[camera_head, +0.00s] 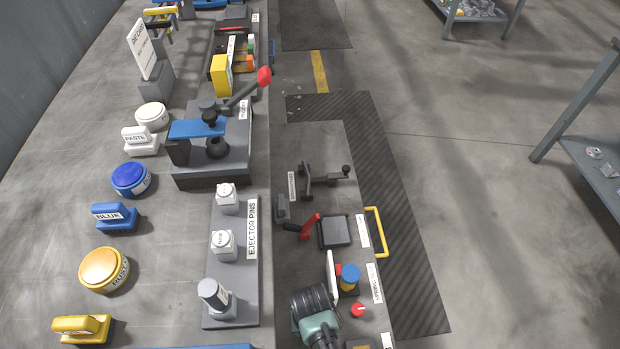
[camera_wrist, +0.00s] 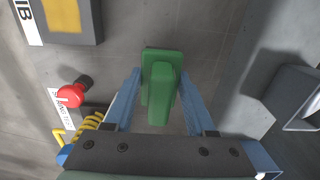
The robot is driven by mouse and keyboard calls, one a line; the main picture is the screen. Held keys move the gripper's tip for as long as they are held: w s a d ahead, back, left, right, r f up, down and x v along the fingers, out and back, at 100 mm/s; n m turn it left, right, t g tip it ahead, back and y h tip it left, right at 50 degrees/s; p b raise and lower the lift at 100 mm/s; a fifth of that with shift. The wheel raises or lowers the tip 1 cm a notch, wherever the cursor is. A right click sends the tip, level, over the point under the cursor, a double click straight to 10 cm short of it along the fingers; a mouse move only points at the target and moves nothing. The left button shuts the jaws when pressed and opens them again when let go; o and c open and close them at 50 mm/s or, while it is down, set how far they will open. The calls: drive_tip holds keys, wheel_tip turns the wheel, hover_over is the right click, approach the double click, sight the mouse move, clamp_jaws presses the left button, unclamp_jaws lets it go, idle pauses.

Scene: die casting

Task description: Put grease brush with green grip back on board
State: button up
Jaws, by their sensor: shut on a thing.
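In the wrist view my gripper (camera_wrist: 160,95) has two blue fingers, one on each side of a green grip (camera_wrist: 160,85). The fingers are shut on this grip, which I take to be the grease brush's. The grip is a block with a wider plate at its far end. Bristles are not visible. Grey surface shows beyond it. I cannot identify the brush's board in either view.
In the head view a long grey bench (camera_head: 185,270) carries blue and yellow pots, stamps, an ejector pins block (camera_head: 247,275) and a clamp with a red-knobbed lever (camera_head: 264,77). A lower station (camera_head: 325,150) adjoins it. In the wrist view a red knob (camera_wrist: 70,96) and yellow coil (camera_wrist: 88,124) lie left.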

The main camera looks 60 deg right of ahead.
drive_tip(key=shift+w+f, duration=0.1)
drive_tip(key=shift+f, duration=0.7)
drive_tip(key=shift+f, duration=0.2)
drive_tip(key=o, duration=1.3)
drive_tip(key=shift+r, duration=0.15)
wheel_tip(320, 180, up, 12)
drive_tip(key=p, duration=0.3)
drive_tip(key=shift+r, duration=0.1)
